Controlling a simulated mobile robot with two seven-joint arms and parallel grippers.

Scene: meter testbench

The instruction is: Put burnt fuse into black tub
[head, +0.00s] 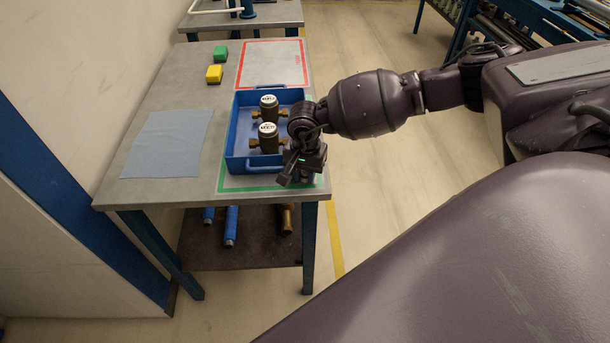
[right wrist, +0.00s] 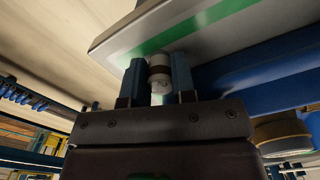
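The burnt fuse (right wrist: 160,75) is a small white cylinder with a dark brown band, seen in the right wrist view. It sits between the two fingers of my right gripper (right wrist: 159,82), which is shut on it. In the head view my right gripper (head: 290,178) is over the near right corner of the table, beside the blue tray; the fuse cannot be made out there. No black tub shows in either view. My left gripper is not in view.
The blue tray (head: 232,150) on the grey table (head: 150,195) holds two brass meters (head: 268,108).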

